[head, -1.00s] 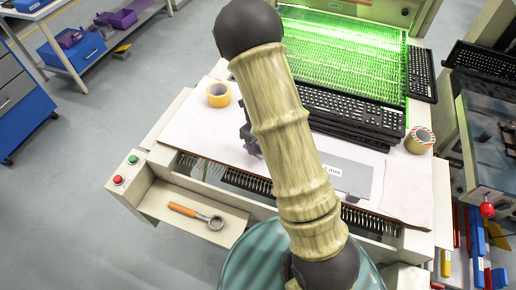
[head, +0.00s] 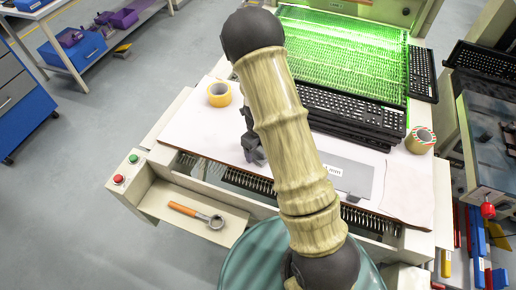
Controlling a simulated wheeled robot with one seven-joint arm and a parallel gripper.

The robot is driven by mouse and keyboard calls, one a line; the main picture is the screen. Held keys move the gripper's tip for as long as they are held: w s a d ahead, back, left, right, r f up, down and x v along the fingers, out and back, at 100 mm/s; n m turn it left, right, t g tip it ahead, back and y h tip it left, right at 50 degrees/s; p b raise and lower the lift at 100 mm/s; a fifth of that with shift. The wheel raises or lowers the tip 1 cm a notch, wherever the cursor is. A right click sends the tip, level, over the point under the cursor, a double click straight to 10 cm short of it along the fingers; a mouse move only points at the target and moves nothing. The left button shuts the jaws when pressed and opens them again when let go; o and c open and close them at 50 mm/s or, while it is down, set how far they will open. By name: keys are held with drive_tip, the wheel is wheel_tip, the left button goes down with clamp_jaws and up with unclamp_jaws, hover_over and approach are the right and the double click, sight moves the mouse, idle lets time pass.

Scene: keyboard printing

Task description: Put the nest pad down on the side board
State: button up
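A flat grey plate with a white label (head: 347,177), which I take to be the nest pad, lies on or just over the pale board; its left part is hidden behind my arm. The pale board with a brown edge (head: 190,130), which I take to be the side board, spans the front of the machine. My gripper (head: 253,150) is a dark shape low over this board, left of my arm and partly hidden by it. Its fingers do not show clearly, and I cannot tell whether it touches the plate.
A yellow tape roll (head: 219,94) and a striped tape roll (head: 420,140) sit on the board's left and right. Stacked black keyboards (head: 350,112) stand behind, under green light. An orange-handled tool (head: 196,214) lies on the lower front tray. The board's left part is mostly clear.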

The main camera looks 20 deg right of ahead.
drive_tip(key=shift+r, duration=0.1)
wheel_tip(320, 180, up, 12)
idle(0.5)
idle(0.5)
drive_tip(key=s+r+n+t, duration=0.1)
drive_tip(key=s+r+n, duration=0.3)
drive_tip(key=n, duration=1)
drive_tip(key=s+r+n+t, duration=0.1)
drive_tip(key=s+r+n, duration=0.3)
drive_tip(key=s+n, duration=0.6)
drive_tip(key=shift+d+r+n+t, duration=0.25)
drive_tip(key=shift+n+t, duration=0.05)
drive_tip(key=shift+n, duration=2.5)
